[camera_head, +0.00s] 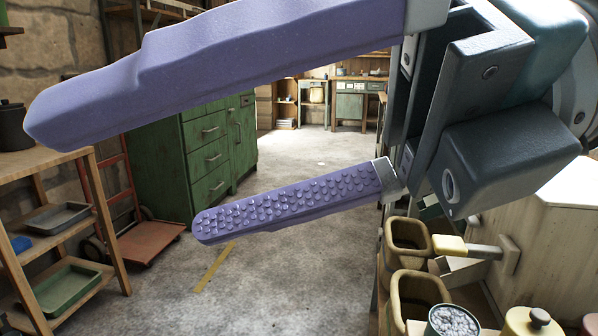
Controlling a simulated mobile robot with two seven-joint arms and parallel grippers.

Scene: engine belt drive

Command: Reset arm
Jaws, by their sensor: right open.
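My right gripper (115,170) comes in from the right, large and close to the camera. Its two purple fingers are spread wide apart and point left. The lower finger shows a studded inner pad. Nothing is between the fingers, and neither finger touches anything. My left gripper is not in view. No engine or belt shows in this view.
Green drawers (205,160) stand at the back left beside a red hand truck (140,235). A wooden shelf (85,165) with trays is at the left. The grey floor (290,270) between is clear.

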